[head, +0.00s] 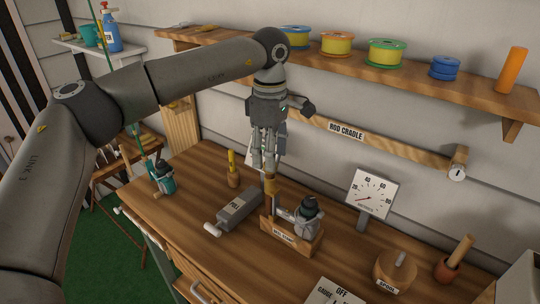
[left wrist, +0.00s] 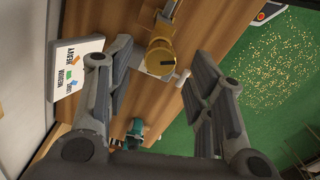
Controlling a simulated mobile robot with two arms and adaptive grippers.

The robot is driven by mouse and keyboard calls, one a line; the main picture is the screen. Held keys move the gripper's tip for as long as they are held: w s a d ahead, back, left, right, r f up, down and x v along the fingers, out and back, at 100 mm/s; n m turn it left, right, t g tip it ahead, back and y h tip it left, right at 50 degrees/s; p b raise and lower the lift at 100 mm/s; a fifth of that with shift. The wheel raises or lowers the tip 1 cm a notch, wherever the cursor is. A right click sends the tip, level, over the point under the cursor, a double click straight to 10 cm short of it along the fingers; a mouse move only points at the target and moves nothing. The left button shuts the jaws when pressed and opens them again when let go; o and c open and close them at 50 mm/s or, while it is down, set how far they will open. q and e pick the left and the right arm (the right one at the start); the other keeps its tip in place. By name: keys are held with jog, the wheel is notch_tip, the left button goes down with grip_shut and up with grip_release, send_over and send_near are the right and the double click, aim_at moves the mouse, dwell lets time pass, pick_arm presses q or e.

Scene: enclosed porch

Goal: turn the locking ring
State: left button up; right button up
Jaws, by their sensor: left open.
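A brass-coloured ring (head: 270,183) sits at the top of an upright post on a wooden stand (head: 283,238) on the bench. A grey reel (head: 307,217) is mounted beside the post. My left gripper (head: 264,164) points down just above the ring, with its fingers apart. In the left wrist view the brass ring (left wrist: 160,60) shows near the far end of the gap between the open fingers (left wrist: 163,76). I cannot tell whether a finger touches it. The lower post is partly hidden there. My right gripper is out of view.
A grey box (head: 238,210) with a roller lies left of the stand, and a dial gauge (head: 372,193) stands to its right. A teal reel (head: 162,178) is at the bench's left end. The rod cradle (head: 400,147) and spool shelf (head: 410,63) are behind.

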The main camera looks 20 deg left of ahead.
pick_arm(q)
jog(key=shift+f, duration=1.1)
jog(key=c, duration=1)
jog(key=shift+c, duration=0.2)
